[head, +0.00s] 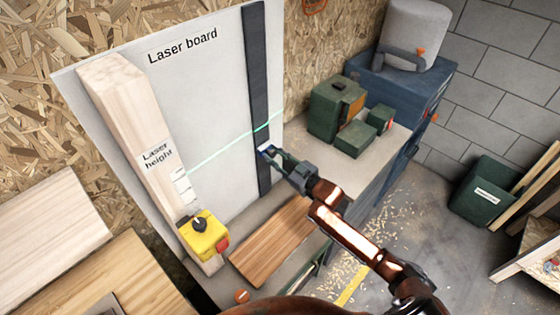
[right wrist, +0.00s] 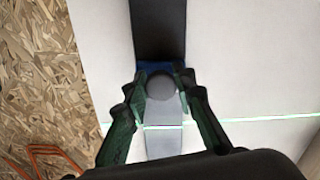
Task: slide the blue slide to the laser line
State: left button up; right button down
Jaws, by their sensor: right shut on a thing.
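The blue slide (head: 265,149) sits on the dark upright rail (head: 256,70) of the white board labelled "Laser board" (head: 215,90). In the head view it is mostly hidden by my right gripper (head: 271,153). The green laser line (head: 225,147) slants across the board and crosses the rail a little above the slide. In the right wrist view, a blue edge of the slide (right wrist: 154,67) shows behind a round grey knob (right wrist: 160,87). My right gripper (right wrist: 160,80) is shut on this knob, one finger on each side. The line there is apart from the slide. My left gripper is out of view.
A wooden post (head: 135,125) labelled "Laser height" stands left on the board, with a yellow control box (head: 204,236) at its foot. A wooden plank (head: 272,243) lies below the rail. Green boxes (head: 338,108) stand on the bench at right.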

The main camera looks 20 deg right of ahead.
notch_tip(320, 180, up, 9)
jog(key=p, duration=0.6)
jog(key=shift+f, duration=0.2)
jog(key=c, duration=1.6)
grip_release()
jog(key=shift+f, duration=0.1)
jog(key=v, duration=1.2)
